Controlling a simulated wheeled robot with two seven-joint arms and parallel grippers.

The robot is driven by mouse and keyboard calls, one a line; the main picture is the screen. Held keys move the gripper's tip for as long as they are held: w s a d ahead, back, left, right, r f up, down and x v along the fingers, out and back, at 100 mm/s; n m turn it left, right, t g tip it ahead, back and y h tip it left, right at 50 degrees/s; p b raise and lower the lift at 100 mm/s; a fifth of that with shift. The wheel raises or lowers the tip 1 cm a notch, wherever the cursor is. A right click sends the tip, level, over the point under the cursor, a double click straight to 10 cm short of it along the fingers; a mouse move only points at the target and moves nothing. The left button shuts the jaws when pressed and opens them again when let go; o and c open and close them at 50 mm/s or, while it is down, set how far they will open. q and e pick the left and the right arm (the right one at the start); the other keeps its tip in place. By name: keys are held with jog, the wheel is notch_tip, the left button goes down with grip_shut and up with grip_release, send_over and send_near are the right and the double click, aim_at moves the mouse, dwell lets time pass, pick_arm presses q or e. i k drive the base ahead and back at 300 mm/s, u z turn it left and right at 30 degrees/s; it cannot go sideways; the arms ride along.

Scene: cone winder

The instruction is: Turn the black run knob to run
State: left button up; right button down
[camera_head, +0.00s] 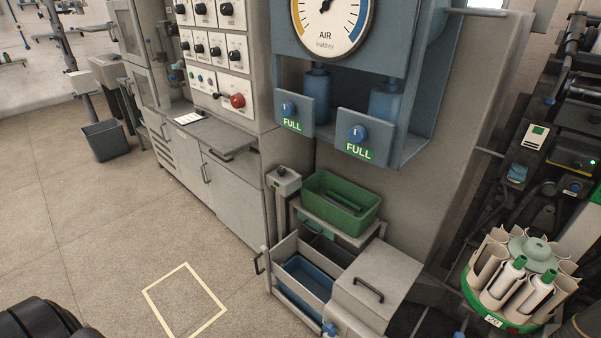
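Several black knobs show in the head view, and I cannot tell from their labels which is the run knob. One small black knob (281,171) sits on top of a grey box (284,183) beside the green bin. Rows of black knobs (216,51) on white plates cover the control cabinet (255,90) at the upper left, with a red round button (237,100) below them. The markings are too small to read. Neither of my grippers can be made out in this view.
A green bin (357,223) stands on a rack above an open drawer (285,250). Blue knobs marked FULL (357,134) sit under the air gauge (326,20). A round holder with bobbins (475,300) is at the lower right. Floor at the left is mostly clear around a taped rectangle (148,291).

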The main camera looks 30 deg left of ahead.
aim_at(280, 170)
jog(key=i, duration=1)
